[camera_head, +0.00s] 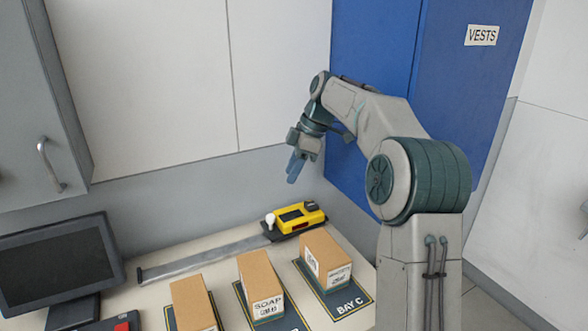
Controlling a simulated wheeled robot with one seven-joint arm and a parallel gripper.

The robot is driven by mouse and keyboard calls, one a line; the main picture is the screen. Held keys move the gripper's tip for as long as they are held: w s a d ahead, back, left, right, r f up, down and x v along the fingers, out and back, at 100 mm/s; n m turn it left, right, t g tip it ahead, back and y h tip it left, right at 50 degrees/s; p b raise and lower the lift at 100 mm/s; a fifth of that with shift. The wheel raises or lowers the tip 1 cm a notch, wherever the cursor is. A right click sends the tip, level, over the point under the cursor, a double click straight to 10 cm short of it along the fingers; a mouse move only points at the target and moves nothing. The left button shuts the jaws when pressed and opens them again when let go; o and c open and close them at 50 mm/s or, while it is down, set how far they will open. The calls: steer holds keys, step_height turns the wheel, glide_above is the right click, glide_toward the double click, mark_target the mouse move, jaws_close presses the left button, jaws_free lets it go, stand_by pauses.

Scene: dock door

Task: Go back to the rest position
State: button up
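My gripper (296,167) hangs in the air in front of the white wall panels, pointing down, above the back of the counter. Its blue fingers are small and overlap in this view, so I cannot tell whether they are open or shut. I see no object hanging from it. My arm rises from the right and bends over toward the left. Below the gripper a yellow device (301,217) with a dark screen sits at the right end of a grey rail.
Cardboard boxes stand on dark mats: one at left (193,303), a SOAP box (260,284) and one on the BAY C mat (349,301). A monitor (58,261) stands left. A blue VESTS cabinet (456,85) is behind my arm. Air left of the gripper is clear.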

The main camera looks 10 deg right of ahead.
steer(key=shift+s, duration=0.1)
steer(key=s+d+f+m+t+h, duration=0.1)
steer(key=s+f+m, duration=0.2)
steer(key=s, duration=0.8)
steer(key=s+d+f+m+h, duration=0.1)
steer(key=s+f+m+h, duration=0.1)
steer(key=s+m, duration=0.6)
steer(key=s+d+f+m+t+h, duration=0.1)
steer(key=s+f+m, duration=0.4)
steer(key=s, duration=0.9)
steer(key=shift+s+d+m+t, duration=0.3)
steer(key=shift+d+m, duration=0.2)
steer(key=shift+m, duration=0.1)
